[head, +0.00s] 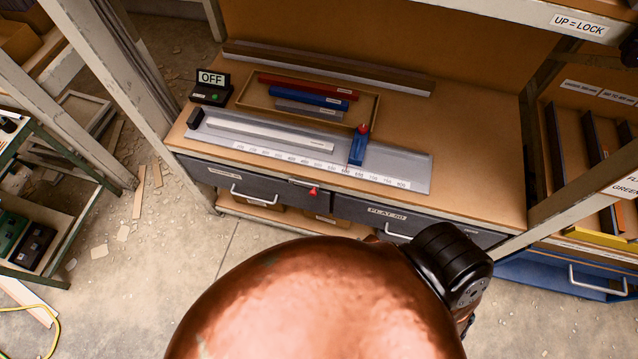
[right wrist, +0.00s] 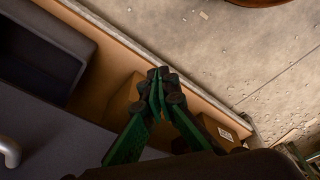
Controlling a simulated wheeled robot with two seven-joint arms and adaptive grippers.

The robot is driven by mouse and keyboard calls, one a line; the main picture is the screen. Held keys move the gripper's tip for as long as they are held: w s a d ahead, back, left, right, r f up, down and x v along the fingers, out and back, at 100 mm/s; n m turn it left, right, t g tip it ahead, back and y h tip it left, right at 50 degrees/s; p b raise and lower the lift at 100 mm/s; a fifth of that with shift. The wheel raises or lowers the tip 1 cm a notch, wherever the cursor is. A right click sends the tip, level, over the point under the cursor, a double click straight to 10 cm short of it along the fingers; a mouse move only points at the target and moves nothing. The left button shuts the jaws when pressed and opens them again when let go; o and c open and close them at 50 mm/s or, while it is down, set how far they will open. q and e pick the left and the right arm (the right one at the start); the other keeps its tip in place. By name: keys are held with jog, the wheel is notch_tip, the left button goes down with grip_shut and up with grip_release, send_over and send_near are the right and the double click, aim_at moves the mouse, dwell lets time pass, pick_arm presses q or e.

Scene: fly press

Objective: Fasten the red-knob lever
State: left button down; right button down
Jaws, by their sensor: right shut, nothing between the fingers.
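A second red knob (head: 363,128) tops the blue stop block (head: 357,151) on the grey ruled rail (head: 270,148). My right gripper (right wrist: 160,77) shows in the right wrist view with its green fingers together, shut and empty. It is by a dark drawer front, above a brown lower shelf. No red-knobbed lever shows in that view. In the head view my copper-coloured body hides the right gripper. My left gripper is not in view.
A label reading UP = LOCK (head: 579,23) is at the top right. Drawer handles (head: 254,196) stick out in front. Cardboard boxes (right wrist: 219,133) sit on the lower shelf.

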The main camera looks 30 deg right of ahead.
jog(key=w+r+t+p, duration=0.1)
jog(key=w+r+p, duration=0.15)
jog(key=r, duration=0.95)
jog(key=w+r+p, duration=0.2)
jog(key=r+p, duration=0.1)
jog(key=r, duration=0.9)
jog(key=w+r+t+p, duration=0.1)
jog(key=w+r+p, duration=0.15)
jog(key=r, duration=1.05)
notch_tip(320, 180, up, 8)
jog(key=n+g+y+p, duration=0.2)
jog(key=n, duration=0.5)
send_over(313, 192)
jog(key=s+d, duration=0.3)
jog(key=s, duration=0.1)
jog(key=shift+w+f, duration=0.2)
jog(key=x, duration=1.4)
jog(key=shift+w+a, duration=0.1)
jog(key=shift+a, duration=0.1)
